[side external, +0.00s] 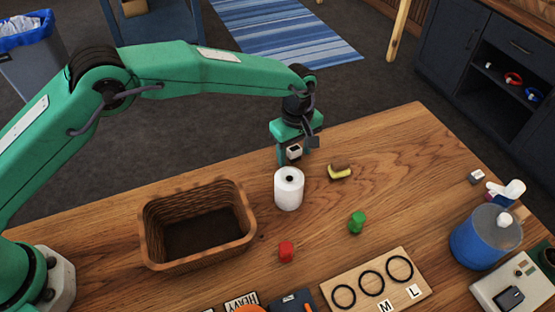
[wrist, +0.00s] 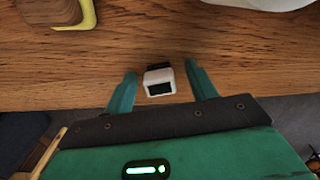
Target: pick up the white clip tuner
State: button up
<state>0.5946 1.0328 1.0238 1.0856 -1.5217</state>
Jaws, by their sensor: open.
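The white clip tuner (wrist: 159,84) has a dark screen and a black clip. In the wrist view it sits between the two fingers of my gripper (wrist: 160,74), near the table's edge, with a gap showing on either side. In the side view the tuner (side external: 294,152) shows as a small white block with a dark face, partly framed by my green gripper (side external: 297,147), which points down at the far edge of the table. My gripper is open. Whether the fingers touch the tabletop is hard to tell.
A white roll (side external: 288,190) stands close in front of my gripper. A yellow-and-brown block (side external: 340,172) lies to its right. A wicker basket (side external: 151,240) is at left. Green (side external: 357,222) and red (side external: 286,251) pieces lie nearer. The wood (side external: 410,180) at right is clear.

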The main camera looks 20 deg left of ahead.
aim_at(296, 149)
jog(key=shift+c, duration=0.5)
jog(key=c, duration=0.9)
jog(key=shift+r, duration=0.1)
jog(key=shift+c, duration=0.2)
jog(key=shift+r, duration=0.85)
notch_tip(296, 149, up, 2)
jog(key=shift+r, duration=0.2)
jog(key=s+d+r, duration=0.1)
jog(key=s+r, duration=0.1)
jog(key=s, duration=0.1)
jog(key=s+d+r, duration=0.2)
jog(key=s, duration=0.2)
jog(key=s+d+r, duration=0.2)
jog(key=s, duration=0.1)
jog(key=shift+s+r, duration=0.25)
jog(key=shift+r, duration=0.1)
